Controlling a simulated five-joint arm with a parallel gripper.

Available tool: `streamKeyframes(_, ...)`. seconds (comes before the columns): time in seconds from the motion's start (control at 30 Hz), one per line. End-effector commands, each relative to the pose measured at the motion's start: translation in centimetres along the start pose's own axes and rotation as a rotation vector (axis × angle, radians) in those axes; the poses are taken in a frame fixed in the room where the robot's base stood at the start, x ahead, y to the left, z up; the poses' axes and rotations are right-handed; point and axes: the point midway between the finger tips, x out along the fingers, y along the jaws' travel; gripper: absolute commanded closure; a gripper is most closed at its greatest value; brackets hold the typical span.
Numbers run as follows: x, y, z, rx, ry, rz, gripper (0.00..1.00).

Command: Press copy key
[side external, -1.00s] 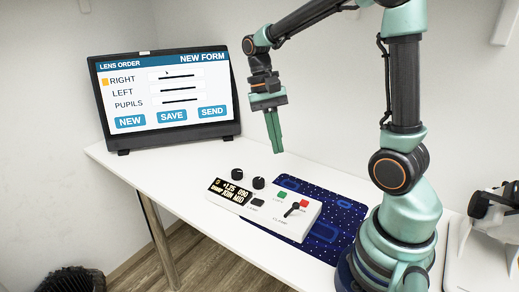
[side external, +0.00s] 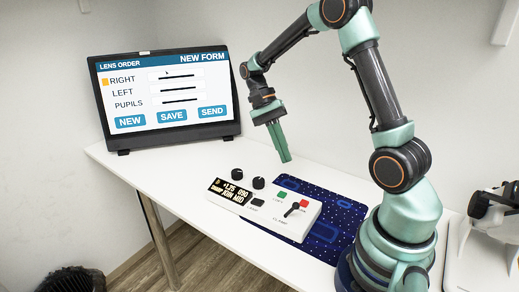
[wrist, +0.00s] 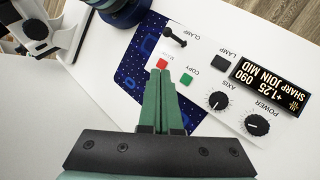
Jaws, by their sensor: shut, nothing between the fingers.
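The copy key is a small green square on the white control box (side external: 295,226). It shows behind the box's black lever in the side view (side external: 282,195) and beside the word COPY in the wrist view (wrist: 186,79). My gripper (side external: 287,160) is shut and empty, pointing down, in the air above the copy key with a clear gap. In the wrist view my shut fingertips (wrist: 160,72) appear just left of the green key and just below the red key (wrist: 162,63).
The box also has a black lamp key (wrist: 222,58), two black knobs (wrist: 257,125), a clamp lever (wrist: 175,37) and a small display (side external: 230,190). A patterned blue mat (side external: 335,208) lies under the box. A monitor (side external: 165,95) stands at the table's back left.

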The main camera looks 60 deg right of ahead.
Motion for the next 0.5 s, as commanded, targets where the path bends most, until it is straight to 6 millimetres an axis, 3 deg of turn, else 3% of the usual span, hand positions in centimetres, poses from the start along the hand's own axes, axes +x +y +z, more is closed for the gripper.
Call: streamKeyframes(0.5, 4.8, -2.6, -2.3, -0.001, -0.003, 0.004, 1.0)
